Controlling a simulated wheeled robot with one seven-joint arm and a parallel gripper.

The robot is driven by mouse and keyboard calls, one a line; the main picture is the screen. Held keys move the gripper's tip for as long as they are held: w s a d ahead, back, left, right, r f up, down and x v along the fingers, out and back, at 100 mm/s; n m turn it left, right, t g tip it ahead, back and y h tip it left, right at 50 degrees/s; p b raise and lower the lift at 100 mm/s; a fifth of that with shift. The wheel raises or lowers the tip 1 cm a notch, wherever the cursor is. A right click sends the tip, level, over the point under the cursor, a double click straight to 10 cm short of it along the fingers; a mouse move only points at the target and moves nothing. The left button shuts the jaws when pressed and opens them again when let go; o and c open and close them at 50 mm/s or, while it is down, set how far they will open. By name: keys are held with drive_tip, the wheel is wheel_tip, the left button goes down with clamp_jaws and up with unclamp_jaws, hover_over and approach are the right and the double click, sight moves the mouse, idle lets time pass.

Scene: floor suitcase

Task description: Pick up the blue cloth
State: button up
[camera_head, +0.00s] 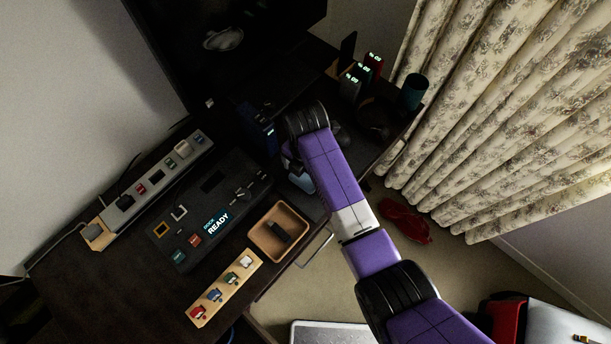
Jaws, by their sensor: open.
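I cannot make out a blue cloth with certainty. A dark blue object (263,133) stands on the dark desk, left of my arm's end; it looks stiff rather than like cloth. My purple arm reaches up from the lower right over the desk. My gripper (301,180) is at its far end, below the black wrist joint and mostly hidden behind the arm. It is open, above the desk near the wooden tray, and I see nothing held in it.
The dark desk (90,290) carries a black console (205,215) reading READY, a power strip (160,175), a wooden tray (265,235) with a dark item and a wooden strip (225,287) with several small pieces. A red cloth-like item (405,222) lies on the floor by the curtain (480,120). A suitcase (550,322) is lower right.

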drive_tip(key=c, duration=1.4)
drive_tip(key=shift+o, duration=0.2)
drive_tip(key=shift+r, duration=0.1)
